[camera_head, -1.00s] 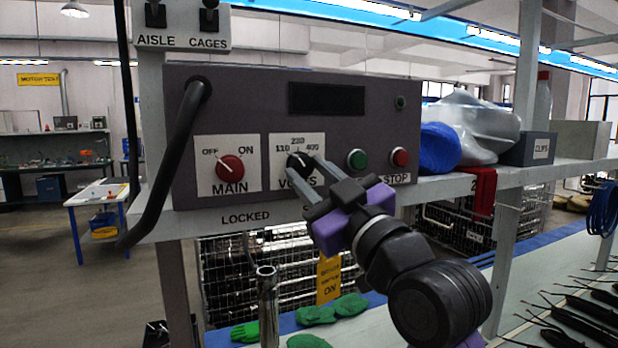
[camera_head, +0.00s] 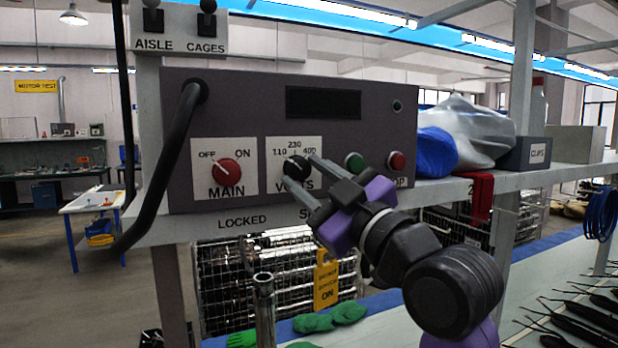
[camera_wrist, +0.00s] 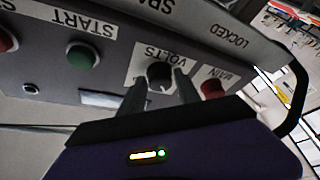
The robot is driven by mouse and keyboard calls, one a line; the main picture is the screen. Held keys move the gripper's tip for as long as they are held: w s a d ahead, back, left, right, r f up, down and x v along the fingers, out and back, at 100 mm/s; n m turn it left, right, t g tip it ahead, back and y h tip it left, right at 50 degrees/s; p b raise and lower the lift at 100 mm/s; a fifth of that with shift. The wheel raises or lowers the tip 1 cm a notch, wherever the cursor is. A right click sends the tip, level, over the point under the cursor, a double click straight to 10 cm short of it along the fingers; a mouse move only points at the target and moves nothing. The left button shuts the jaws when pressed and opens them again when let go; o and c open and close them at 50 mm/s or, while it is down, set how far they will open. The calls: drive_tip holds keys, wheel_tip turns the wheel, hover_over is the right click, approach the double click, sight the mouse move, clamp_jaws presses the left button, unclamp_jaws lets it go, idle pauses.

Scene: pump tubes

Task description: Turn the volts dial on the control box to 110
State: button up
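The control box (camera_head: 230,105) is a dark grey panel on a shelf. Its volts dial (camera_head: 297,166) is a black knob on a white plate marked 110, 230 and 400. A light mark on the knob appears to point up-left, toward 110, but it is small. My gripper (camera_head: 299,171) is open, one finger at the knob's lower left and the other at its upper right. The wrist view shows the volts dial (camera_wrist: 158,74) just beyond and between the two separated fingertips (camera_wrist: 159,84). I cannot tell whether either finger touches it.
A red main knob (camera_head: 227,172) pointing to OFF sits left of the dial. The green start button (camera_head: 354,162) and red stop button (camera_head: 396,161) are to the right, close to my gripper. A thick black cable (camera_head: 165,185) hangs at the box's left side.

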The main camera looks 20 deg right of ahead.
drive_tip(key=shift+o, duration=0.8)
drive_tip(key=b+v, duration=0.2)
drive_tip(key=v, duration=0.5)
drive_tip(key=shift+s, duration=0.35)
drive_tip(key=shift+d+f, duration=0.1)
drive_tip(key=shift+f, duration=0.05)
